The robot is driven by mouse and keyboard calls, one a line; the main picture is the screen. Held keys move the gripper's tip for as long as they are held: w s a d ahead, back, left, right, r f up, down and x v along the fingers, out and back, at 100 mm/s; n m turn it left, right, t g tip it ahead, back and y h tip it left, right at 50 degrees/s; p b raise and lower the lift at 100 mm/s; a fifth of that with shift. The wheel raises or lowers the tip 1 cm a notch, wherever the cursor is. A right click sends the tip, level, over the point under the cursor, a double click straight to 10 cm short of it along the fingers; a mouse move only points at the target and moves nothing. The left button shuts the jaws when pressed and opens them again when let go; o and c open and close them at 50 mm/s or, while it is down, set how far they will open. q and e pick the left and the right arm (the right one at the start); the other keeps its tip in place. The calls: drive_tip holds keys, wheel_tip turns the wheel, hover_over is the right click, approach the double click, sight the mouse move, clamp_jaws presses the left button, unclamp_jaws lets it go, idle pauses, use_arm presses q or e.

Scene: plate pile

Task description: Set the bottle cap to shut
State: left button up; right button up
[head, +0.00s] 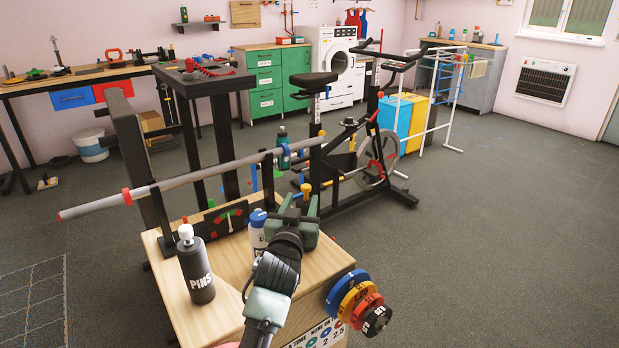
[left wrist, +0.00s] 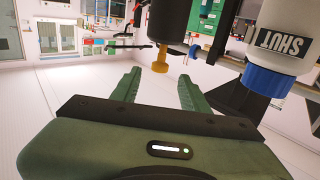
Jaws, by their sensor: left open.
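A white bottle with a blue cap (head: 257,217) stands on the wooden box top, partly hidden by my left arm. In the left wrist view, which is upside down, its blue cap (left wrist: 269,82) and white body marked SHUT (left wrist: 285,38) show beside the gripper. My left gripper (head: 300,203) is open and empty, to the right of this bottle. A yellow knob (left wrist: 160,58) under a dark body shows beyond the fingertips, roughly between them; I cannot tell the gap. A dark bottle marked PINS (head: 197,268) with a white cap stands upright at the left. My right gripper is not in view.
The wooden box (head: 222,255) carries a dial panel (head: 226,218) behind the bottles. Coloured weight plates (head: 355,295) hang on its right side. A long grey bar (head: 190,178) crosses above it. An exercise bike (head: 350,155) stands behind. Floor at the right is clear.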

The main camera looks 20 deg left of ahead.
sight(305, 190)
use_arm(q)
drive_tip(key=w, duration=0.4)
drive_tip(key=w+b, duration=0.1)
drive_tip(key=w, duration=0.1)
drive_tip(key=shift+w+a+r, duration=0.1)
drive_tip(key=shift+w+a, duration=0.1)
drive_tip(key=shift+a, duration=0.15)
drive_tip(key=shift+w+r, duration=0.1)
drive_tip(key=shift+w, duration=0.2)
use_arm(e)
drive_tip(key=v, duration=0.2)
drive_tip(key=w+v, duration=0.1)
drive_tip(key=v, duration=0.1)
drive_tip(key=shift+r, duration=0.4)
use_arm(q)
clamp_jaws()
